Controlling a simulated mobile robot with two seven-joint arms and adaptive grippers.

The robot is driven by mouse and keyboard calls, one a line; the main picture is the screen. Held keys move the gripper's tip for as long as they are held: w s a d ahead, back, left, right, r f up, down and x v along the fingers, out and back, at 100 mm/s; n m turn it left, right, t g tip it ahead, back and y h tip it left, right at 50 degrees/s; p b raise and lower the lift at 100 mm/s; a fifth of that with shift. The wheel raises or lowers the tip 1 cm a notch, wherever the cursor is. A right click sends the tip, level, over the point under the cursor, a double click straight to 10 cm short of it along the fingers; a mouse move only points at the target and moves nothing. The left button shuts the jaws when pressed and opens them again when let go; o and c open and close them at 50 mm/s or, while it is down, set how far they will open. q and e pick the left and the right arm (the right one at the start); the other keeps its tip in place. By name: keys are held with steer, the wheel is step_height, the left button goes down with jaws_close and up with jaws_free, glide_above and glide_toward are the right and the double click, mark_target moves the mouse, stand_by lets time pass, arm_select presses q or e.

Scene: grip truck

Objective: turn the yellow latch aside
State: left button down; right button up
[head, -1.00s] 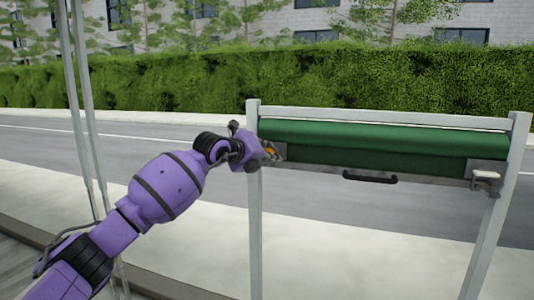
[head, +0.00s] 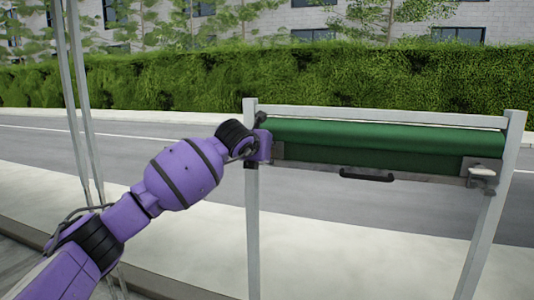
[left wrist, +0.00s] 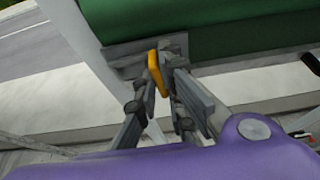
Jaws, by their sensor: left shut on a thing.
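The yellow latch (left wrist: 158,73) shows in the left wrist view as a short bar on a grey plate below the green roll. It stands close to upright in that view, leaning slightly. My left gripper (left wrist: 164,68) is shut on it, with grey fingers on either side. In the head view my left gripper (head: 264,147) is at the left end of the green roll's frame, beside the left post. There my purple wrist hides the latch and the fingertips. My right gripper is not in view.
The green roll (head: 390,136) spans two pale posts, with a black handle (head: 366,175) below it. A white-topped latch (head: 481,172) sits at the right end. Thin pale poles (head: 82,120) stand at the left. Pavement, road and a hedge lie behind.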

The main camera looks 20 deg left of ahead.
arm_select(q)
steer(key=shift+f, duration=0.15)
stand_by(0.4)
steer(key=c, duration=1.9)
jaws_free()
steer(key=shift+o, duration=0.2)
steer(key=v, duration=1.2)
steer(key=shift+d, duration=0.1)
